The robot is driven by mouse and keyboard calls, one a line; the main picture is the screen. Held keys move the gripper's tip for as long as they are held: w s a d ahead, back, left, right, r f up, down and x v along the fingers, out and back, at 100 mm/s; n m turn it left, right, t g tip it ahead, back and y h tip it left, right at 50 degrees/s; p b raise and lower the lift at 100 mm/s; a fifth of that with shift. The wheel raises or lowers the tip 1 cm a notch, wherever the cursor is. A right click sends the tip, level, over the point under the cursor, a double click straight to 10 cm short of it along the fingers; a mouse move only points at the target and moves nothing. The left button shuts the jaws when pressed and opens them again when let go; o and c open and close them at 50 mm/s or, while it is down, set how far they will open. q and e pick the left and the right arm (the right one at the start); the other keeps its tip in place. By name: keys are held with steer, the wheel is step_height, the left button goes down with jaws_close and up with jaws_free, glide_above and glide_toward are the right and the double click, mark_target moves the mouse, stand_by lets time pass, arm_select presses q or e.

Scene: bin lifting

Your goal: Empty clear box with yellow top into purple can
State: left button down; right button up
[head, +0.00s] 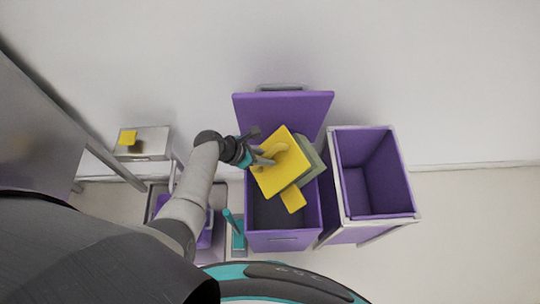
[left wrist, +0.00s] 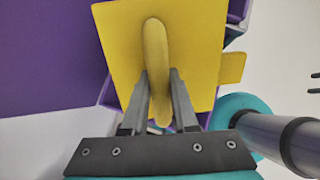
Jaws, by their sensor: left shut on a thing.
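The clear box (head: 312,158), greenish and see-through, is tilted over the open purple can (head: 310,215). Its yellow top (head: 265,180) faces up toward the head camera and also fills the middle of the left wrist view (left wrist: 120,40). My left gripper (head: 266,157) is shut on the raised yellow handle of that top; its fingers (left wrist: 160,80) straddle the handle in the left wrist view. A small yellow piece (head: 292,199) sticks out below the box over the can's opening; I cannot tell whether it is attached. The box's inside is hidden. My right gripper is not in view.
The can's purple lid (head: 300,105) stands open behind it. A second open purple bin (head: 375,180) in a pale frame stands to the right. At left, a metal box (head: 150,142) carries a yellow patch (head: 127,137). A teal-handled thing (head: 233,225) stands left of the can.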

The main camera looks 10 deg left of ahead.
arm_select(q)
steer(key=s+a+f+t+h+b, duration=0.4)
steer(key=f+t+h+b, duration=0.1)
steer(key=b, duration=1.1)
step_height(320, 180, down, 2)
steer(key=shift+a+h, duration=0.35)
steer(key=shift+h, duration=0.25)
stand_by(1.4)
